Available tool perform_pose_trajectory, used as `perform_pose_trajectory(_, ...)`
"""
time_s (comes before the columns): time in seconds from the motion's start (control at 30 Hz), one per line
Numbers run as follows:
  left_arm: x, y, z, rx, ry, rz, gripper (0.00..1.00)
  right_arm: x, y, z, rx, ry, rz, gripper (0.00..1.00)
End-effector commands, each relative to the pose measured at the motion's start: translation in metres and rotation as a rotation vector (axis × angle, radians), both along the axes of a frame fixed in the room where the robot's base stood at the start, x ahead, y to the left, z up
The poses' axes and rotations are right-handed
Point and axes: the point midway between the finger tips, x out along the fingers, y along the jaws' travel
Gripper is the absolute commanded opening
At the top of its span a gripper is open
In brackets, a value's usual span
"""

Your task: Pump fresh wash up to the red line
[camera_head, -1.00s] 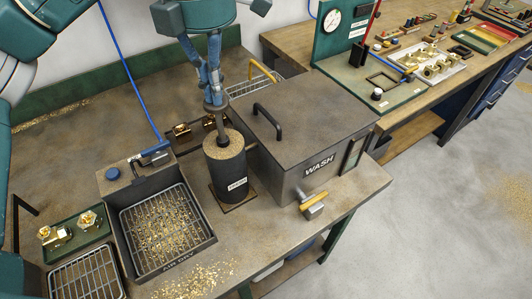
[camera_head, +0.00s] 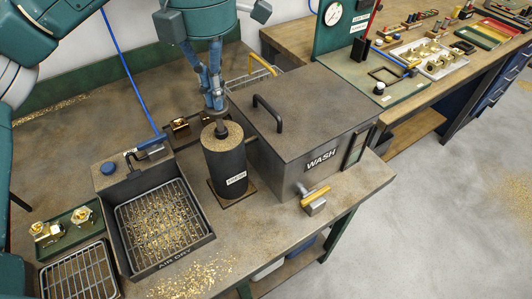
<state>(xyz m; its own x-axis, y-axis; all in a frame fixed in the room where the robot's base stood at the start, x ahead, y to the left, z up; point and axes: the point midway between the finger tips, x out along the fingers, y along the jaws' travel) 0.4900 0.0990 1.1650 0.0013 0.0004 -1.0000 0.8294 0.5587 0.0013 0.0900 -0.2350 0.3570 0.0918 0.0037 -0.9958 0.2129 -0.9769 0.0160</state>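The wash tank (camera_head: 305,112) is a dark grey box marked WASH with a black lid handle. A narrow framed window (camera_head: 354,150) is on its right side; I cannot make out a level or red line there. The pump (camera_head: 224,158) is a black labelled cylinder on a flat base, left of the tank, with brass chips on top. My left gripper (camera_head: 214,108) points down from above, its blue fingers closed around the top of the pump's plunger (camera_head: 221,130). Only a short length of plunger shows below the fingers. My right gripper is out of view.
A wooden-handled tap (camera_head: 315,204) sticks out of the tank's front. A chip-filled AIR DRY tray (camera_head: 206,240) stands at the left, beside a green tray (camera_head: 62,246) with brass parts. Loose chips (camera_head: 195,280) lie near the front edge. A second bench (camera_head: 410,120) is behind right.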

Motion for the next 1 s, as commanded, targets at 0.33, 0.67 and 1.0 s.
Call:
perform_pose_trajectory(0.33, 0.0, 0.0, -0.03, 0.002, 0.005, 0.0, 0.0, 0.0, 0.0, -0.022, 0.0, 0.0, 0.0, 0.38)
perform_pose_trajectory(0.67, 0.0, 0.0, -0.031, 0.001, 0.003, 0.0, 0.0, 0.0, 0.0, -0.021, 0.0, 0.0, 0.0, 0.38)
perform_pose_trajectory(1.0, 0.0, 0.0, 0.001, 0.0, 0.001, 0.0, 0.0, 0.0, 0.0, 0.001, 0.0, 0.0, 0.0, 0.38)
